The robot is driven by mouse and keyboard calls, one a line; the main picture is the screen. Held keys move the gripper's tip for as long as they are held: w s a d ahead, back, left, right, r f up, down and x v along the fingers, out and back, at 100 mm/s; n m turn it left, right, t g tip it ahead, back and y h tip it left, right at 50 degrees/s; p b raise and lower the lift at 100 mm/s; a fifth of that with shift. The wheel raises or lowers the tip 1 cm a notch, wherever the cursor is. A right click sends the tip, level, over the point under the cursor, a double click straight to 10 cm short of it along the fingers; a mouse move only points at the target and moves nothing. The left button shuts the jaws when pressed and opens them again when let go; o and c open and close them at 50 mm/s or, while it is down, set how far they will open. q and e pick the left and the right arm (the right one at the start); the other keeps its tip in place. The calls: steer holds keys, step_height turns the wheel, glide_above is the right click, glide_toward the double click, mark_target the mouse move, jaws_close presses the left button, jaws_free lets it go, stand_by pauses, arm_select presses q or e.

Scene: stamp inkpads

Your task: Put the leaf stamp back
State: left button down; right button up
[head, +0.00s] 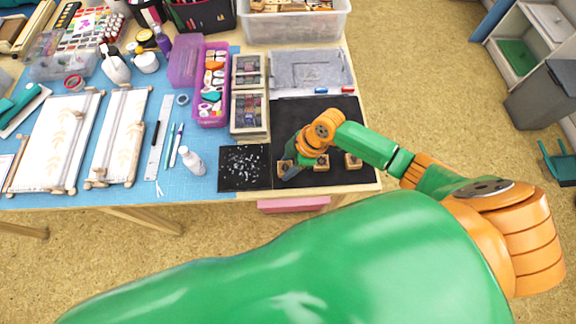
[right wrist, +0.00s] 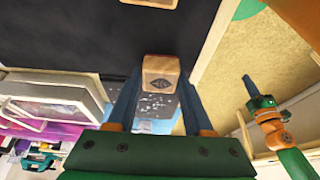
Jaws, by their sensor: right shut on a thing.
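My right gripper (head: 291,174) is over the front left part of the black mat (head: 335,116). In the right wrist view its blue-grey fingers (right wrist: 160,82) are shut on a small wooden block stamp (right wrist: 162,65). The stamp's face shows a dark mark that looks like a leaf. Two other wooden block stamps, a middle one (head: 321,162) and a right one (head: 353,161), rest near the mat's front edge. My left gripper (right wrist: 249,90) appears small at the right of the right wrist view. Its jaws are too small to read.
A speckled black sheet (head: 238,177) lies left of the mat. Behind it stand wooden trays with dark pads (head: 249,112) and a purple box of erasers (head: 213,85). A grey clear-lidded case (head: 309,69) and two markers (head: 320,90) lie behind the mat.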

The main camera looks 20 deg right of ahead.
steer(key=shift+f, duration=0.4)
steer(key=o, duration=1.2)
steer(key=shift+o, duration=0.2)
steer(key=shift+r, duration=0.25)
steer(key=p+v, duration=0.1)
steer(key=v, duration=1.1)
steer(key=shift+s+f, duration=0.1)
steer(key=shift+f, duration=0.05)
